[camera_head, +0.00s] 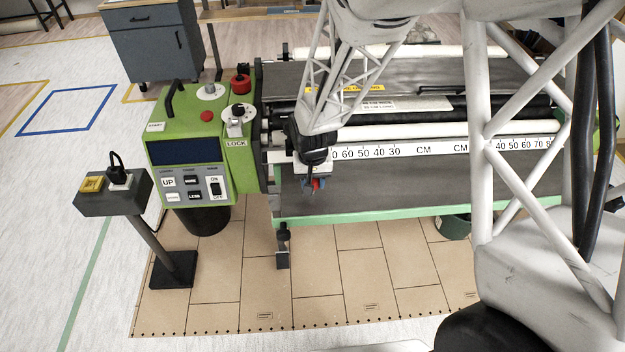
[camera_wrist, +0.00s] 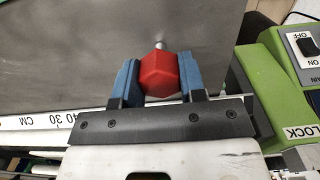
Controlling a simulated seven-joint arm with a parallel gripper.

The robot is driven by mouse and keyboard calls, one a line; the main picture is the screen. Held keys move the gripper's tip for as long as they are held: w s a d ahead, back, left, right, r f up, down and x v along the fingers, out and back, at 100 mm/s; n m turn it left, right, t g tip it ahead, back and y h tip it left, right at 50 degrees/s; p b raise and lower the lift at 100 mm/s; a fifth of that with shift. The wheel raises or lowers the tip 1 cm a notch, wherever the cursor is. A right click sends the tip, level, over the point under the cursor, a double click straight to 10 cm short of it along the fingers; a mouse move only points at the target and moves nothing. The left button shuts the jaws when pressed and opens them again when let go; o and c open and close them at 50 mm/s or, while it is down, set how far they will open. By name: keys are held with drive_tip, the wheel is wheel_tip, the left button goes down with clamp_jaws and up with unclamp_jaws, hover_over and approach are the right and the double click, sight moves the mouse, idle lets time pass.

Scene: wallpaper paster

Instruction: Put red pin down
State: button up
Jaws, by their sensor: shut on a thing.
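The red pin has a red six-sided head (camera_wrist: 159,73) and a thin metal shaft that shows just beyond it in the wrist view. My gripper (camera_wrist: 156,78) has blue fingers, one on each side of the red head, and is shut on it. In the head view my gripper (camera_head: 315,185) is over the grey bed of the green machine (camera_head: 345,190), near its left end, with a bit of red showing at the fingertips. I cannot tell whether the pin touches the bed.
A green control box (camera_head: 190,140) with a LOCK label and switches stands just left of the bed. A white ruler strip (camera_head: 415,148) runs along the bed behind my gripper. A grey post box (camera_head: 112,190) stands farther left. The bed to the right of my gripper is clear.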

sight(315, 180)
drive_tip(key=o, duration=1)
drive_tip(key=shift+r, duration=6.1)
drive_tip(key=s+d+r+t, duration=0.1)
drive_tip(key=s+d+r, duration=0.3)
drive_tip(key=s, duration=0.4)
drive_tip(key=s+d+r, duration=0.5)
drive_tip(key=s+r, duration=0.1)
drive_tip(key=s, duration=0.2)
drive_tip(key=s+d+r+t, duration=0.1)
drive_tip(key=s+d+r, duration=0.3)
drive_tip(key=s+r, duration=0.2)
drive_tip(key=shift+s+d+r+t, duration=0.1)
drive_tip(key=shift+s+t, duration=0.05)
drive_tip(key=shift+s, duration=0.45)
drive_tip(key=shift+s+d+t, duration=0.1)
drive_tip(key=shift+s+t, duration=0.05)
drive_tip(key=shift+s, duration=0.4)
